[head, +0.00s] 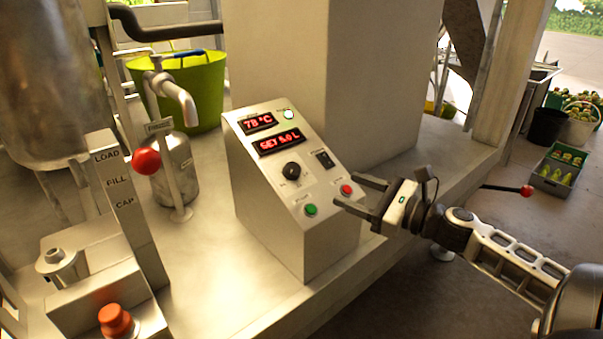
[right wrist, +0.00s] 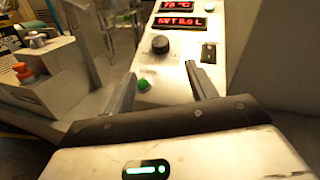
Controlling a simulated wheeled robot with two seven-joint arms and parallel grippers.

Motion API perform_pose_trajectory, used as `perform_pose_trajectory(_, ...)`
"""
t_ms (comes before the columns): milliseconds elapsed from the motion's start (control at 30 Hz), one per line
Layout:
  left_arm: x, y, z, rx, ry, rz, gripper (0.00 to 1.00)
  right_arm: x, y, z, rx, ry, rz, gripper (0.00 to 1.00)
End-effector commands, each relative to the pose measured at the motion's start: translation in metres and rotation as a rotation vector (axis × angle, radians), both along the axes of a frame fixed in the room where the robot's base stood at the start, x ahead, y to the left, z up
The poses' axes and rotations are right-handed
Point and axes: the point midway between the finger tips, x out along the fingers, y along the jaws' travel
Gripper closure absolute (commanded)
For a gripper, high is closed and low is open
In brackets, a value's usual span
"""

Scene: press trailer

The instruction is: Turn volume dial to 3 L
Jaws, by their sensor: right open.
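The volume dial (head: 291,170) is a black round knob on the sloped face of the control box (head: 250,195). The dial also shows in the right wrist view (right wrist: 160,44), beyond my fingertips. My right gripper (head: 346,190) is open and empty, in front of the lower right of the panel, near the red button (head: 346,189). It is apart from the dial. My left gripper is not in view.
A green button (head: 311,210) sits below the dial, and a black switch (head: 323,159) to its right. A temperature display (head: 259,122) reads 78 °C. A red-knobbed lever (head: 147,161), steel bottle (head: 172,165) and green tub (head: 190,85) stand left of the box.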

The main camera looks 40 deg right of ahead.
Motion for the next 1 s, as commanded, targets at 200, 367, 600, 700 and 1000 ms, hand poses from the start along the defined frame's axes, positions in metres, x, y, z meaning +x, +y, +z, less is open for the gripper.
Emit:
perform_pose_trajectory(200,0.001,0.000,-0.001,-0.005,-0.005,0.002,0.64,0.044,0.015,0.002,-0.004,-0.006,0.002,0.43)
perform_pose_trajectory(367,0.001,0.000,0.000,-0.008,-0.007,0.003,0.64,0.069,0.024,0.001,-0.005,-0.005,0.001,0.43)
perform_pose_trajectory(600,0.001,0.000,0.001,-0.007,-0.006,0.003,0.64,0.102,0.035,0.002,-0.004,-0.004,-0.001,0.43)
perform_pose_trajectory(700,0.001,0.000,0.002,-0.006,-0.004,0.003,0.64,0.111,0.039,0.001,-0.002,-0.002,-0.002,0.43)
perform_pose_trajectory(1000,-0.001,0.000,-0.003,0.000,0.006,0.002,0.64,0.123,0.044,0.000,-0.004,-0.001,0.000,0.43)
